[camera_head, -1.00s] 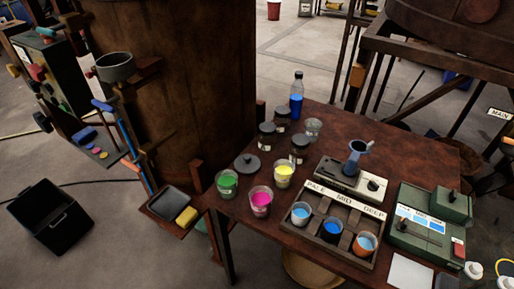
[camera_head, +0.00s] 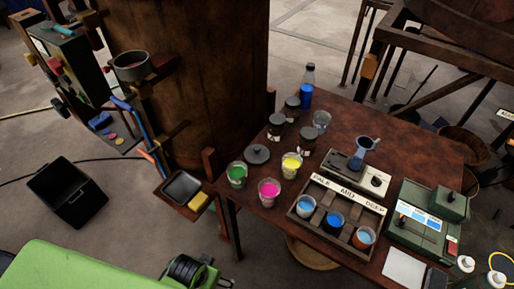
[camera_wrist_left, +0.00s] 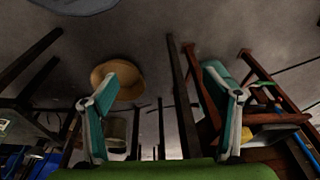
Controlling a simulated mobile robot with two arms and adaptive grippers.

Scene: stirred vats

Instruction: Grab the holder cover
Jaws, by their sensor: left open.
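No part is labelled as the holder cover. The green instrument (camera_head: 420,232) at the table's right has a raised dark green block (camera_head: 448,201) on top, which may be it. A dark round knobbed lid (camera_head: 257,154) lies flat at the table's left, near the green cup. My left gripper (camera_wrist_left: 162,85) is open, with nothing between its teal-padded fingers. In the head view only my green left arm shows, at the lower left, well away from the instrument and lid; its fingers are out of frame there. My right gripper is not in view.
The brown table (camera_head: 403,158) holds colour cups, dark jars, a blue bottle (camera_head: 306,90), a labelled rack (camera_head: 316,229) and a device with a blue funnel. A wooden vat (camera_head: 215,75) stands behind. A black bin (camera_head: 68,190) is on the floor at left. Floor around the bin is mostly clear.

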